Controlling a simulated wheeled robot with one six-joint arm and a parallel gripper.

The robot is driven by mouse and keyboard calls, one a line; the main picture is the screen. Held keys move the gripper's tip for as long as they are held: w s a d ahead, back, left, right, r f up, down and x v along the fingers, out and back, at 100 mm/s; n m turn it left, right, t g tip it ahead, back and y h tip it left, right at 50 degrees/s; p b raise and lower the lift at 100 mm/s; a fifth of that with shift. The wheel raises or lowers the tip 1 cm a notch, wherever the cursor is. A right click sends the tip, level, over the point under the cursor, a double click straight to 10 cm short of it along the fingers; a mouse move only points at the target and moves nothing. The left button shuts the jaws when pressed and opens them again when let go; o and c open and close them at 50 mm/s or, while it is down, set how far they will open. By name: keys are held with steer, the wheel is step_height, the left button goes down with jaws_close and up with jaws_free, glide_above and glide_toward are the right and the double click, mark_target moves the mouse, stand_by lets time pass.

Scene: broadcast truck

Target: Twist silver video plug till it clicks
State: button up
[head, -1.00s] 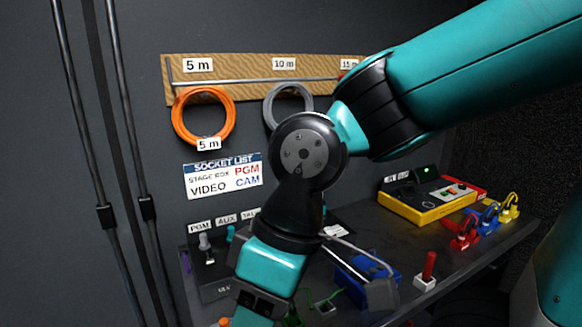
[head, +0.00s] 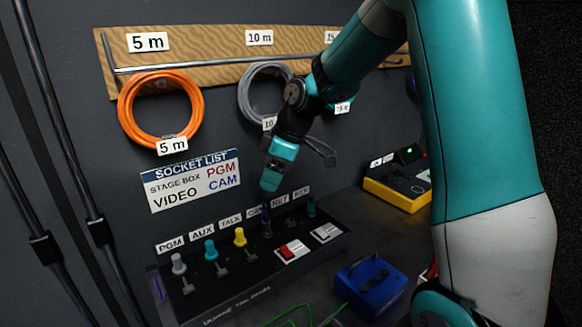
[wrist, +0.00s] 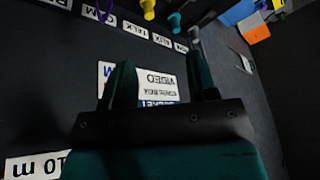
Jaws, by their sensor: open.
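A silver-grey plug (head: 178,263) stands at the left end of the black socket panel (head: 225,299), under the PGM label. It also shows in the wrist view (wrist: 195,38), at the top beyond one finger. I cannot tell whether it is fully locked. My gripper (head: 269,188) is above the panel's back edge, near the CAM label, to the right of the grey plug and apart from it. In the wrist view my gripper (wrist: 160,58) has its two fingers spread with nothing between them.
Teal (head: 210,249), yellow (head: 240,237) and purple (head: 266,222) plugs stand in the same row. The wall behind holds an orange cable coil (head: 122,113), a grey coil (head: 243,98) and the socket list (head: 160,192). A blue box (head: 370,287) sits right of the panel.

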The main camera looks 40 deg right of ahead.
glide_toward(268, 218)
steer(key=shift+n+t, duration=0.3)
steer(key=p+x, duration=0.2)
steer(key=x, duration=1)
steer(key=shift+s+d+f+p, duration=0.1)
steer(key=shift+s+f+p, duration=0.1)
steer(key=shift+p, duration=0.15)
jaws_close()
steer(key=c, duration=0.9)
jaws_free()
steer(key=shift+m+t+h, duration=0.4)
steer(key=shift+m+h, duration=0.2)
steer(key=shift+m, duration=1.1)
